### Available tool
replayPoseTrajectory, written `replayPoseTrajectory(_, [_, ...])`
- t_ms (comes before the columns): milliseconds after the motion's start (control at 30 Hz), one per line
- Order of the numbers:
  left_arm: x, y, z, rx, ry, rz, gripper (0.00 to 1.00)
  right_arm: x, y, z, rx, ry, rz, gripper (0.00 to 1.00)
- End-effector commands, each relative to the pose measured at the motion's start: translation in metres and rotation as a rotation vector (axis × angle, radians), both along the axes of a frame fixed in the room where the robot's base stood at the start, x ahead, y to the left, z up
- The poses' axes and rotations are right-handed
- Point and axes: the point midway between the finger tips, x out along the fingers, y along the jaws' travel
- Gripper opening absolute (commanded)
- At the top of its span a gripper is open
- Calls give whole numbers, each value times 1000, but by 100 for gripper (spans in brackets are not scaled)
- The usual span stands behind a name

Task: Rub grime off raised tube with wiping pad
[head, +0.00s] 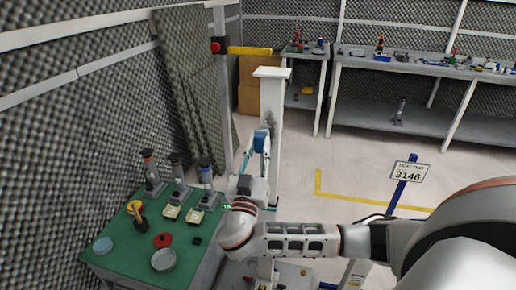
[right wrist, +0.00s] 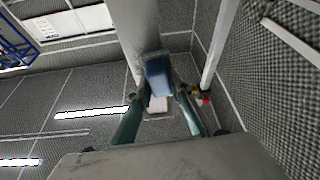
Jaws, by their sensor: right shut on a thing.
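My right gripper (head: 262,148) is raised above the green bench's right end, its fingers pointing up. It is shut on a blue wiping pad (head: 260,140); the right wrist view shows the pad (right wrist: 158,82) between the fingertips. Behind the pad stands a pale upright column (head: 271,100) with a flat cap; I cannot tell whether pad and column touch. A yellow horizontal tube (head: 250,51) juts from a post higher up, its left end near a red knob; the pad is below and apart from it. My left gripper is out of view.
Loaded benches line the back wall. Open floor lies between.

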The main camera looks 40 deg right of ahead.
Motion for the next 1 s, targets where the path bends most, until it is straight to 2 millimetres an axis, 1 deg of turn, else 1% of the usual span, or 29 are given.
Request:
replayPoseTrajectory(300, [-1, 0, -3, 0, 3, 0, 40, 4, -4, 0, -1, 1, -1, 3])
replayPoseTrajectory(433, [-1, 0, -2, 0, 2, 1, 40, 3, -6, 0, 0, 2, 0, 3])
replayPoseTrajectory(800, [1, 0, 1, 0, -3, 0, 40, -20, -24, -1, 0, 3, -1, 3])
replayPoseTrajectory(1000, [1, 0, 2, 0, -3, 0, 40, -27, -30, 0, 0, 0, -1, 3])
